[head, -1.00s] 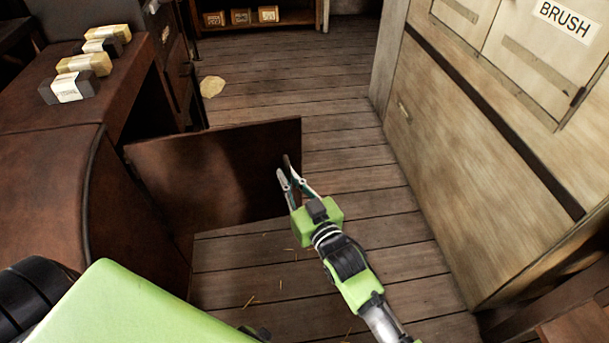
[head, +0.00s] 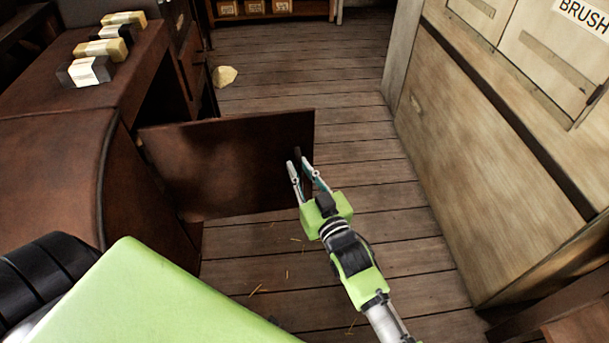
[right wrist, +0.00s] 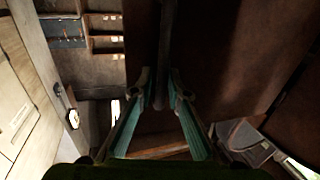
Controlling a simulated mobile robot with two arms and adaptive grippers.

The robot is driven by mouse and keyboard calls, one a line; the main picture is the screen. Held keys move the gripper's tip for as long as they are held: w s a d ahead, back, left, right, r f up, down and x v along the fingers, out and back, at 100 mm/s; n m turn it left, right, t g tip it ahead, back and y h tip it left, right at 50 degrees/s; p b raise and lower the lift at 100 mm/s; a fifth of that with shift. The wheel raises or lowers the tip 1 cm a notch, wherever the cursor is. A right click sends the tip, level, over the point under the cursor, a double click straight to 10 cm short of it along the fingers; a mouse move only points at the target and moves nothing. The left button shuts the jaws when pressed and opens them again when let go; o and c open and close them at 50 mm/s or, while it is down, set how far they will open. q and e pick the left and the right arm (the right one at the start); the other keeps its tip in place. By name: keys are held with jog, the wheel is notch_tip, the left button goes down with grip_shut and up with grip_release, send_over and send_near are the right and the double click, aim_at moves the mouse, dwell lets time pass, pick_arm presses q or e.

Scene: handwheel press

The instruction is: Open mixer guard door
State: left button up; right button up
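The guard door (head: 225,165) is a dark brown panel at the left of the head view. It stands swung well out from the brown machine body (head: 55,170). Its dark bar handle (head: 297,154) is near the free edge; the handle also shows upright in the right wrist view (right wrist: 164,45). My right gripper (head: 298,164) is at this handle, its fingers drawn in close on both sides of it; the fingertips show in the right wrist view (right wrist: 161,80). Exact contact is hard to see. My left gripper is out of view.
A pale wooden cabinet labelled BRUSH (head: 480,130) stands along the right. Several small wrapped blocks (head: 103,48) lie on the brown top at the left. The plank floor (head: 360,185) between door and cabinet is mostly clear.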

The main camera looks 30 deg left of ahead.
jog(key=v, duration=1.2)
jog(key=shift+w, duration=0.1)
